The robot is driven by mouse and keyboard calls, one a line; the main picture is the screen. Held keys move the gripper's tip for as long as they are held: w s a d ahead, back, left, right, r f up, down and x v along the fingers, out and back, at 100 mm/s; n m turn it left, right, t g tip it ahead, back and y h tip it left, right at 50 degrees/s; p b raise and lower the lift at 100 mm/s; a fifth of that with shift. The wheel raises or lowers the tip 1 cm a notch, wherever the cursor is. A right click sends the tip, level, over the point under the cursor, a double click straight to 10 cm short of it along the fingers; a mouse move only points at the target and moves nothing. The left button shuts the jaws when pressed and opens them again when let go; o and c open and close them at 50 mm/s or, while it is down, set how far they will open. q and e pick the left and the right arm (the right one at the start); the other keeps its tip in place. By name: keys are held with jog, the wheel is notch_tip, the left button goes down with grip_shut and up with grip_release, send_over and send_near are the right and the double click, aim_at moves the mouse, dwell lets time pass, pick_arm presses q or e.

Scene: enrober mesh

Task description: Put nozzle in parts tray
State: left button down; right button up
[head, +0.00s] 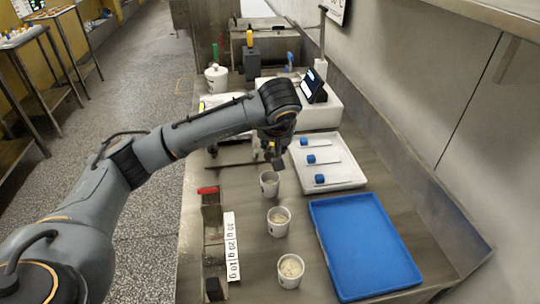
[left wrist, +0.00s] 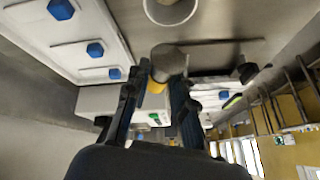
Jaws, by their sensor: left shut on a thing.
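In the head view the held piece is too small and dark to make out. A blue tray (head: 365,245) lies empty at the front right of the bench; it looks like the parts tray, though no label shows. My right gripper is not in view.
A white tray (head: 335,189) holds several blue-capped pieces behind the blue tray. Cups (head: 269,184) stand in a row left of the trays, two with pale contents (head: 291,270). A weight-marked strip (head: 232,247) lies further left. A scale with a dark screen (head: 313,88) stands behind.

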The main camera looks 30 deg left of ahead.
aim_at(270, 166)
pick_arm(q)
jog(key=x, duration=0.4)
jog(key=shift+w+a+f, duration=0.1)
jog(key=shift+w+a, duration=0.15)
jog(key=shift+a, duration=0.15)
jog(key=shift+w+a+f, duration=0.1)
jog(key=shift+f, duration=0.05)
jog(key=f+p, duration=0.1)
jog(key=f, duration=0.2)
jog(key=shift+w+a+p, duration=0.2)
jog(key=shift+a+p, duration=0.05)
jog(key=shift+p, duration=0.15)
jog(key=shift+f, duration=0.5)
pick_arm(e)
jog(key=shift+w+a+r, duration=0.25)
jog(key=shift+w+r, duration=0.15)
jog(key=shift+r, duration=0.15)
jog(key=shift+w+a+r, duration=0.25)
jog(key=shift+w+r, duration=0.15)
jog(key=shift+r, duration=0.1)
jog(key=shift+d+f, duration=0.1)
pick_arm(q)
jog(key=c, duration=1.6)
grip_release()
jog(key=shift+f, duration=0.15)
jog(key=shift+o, duration=1)
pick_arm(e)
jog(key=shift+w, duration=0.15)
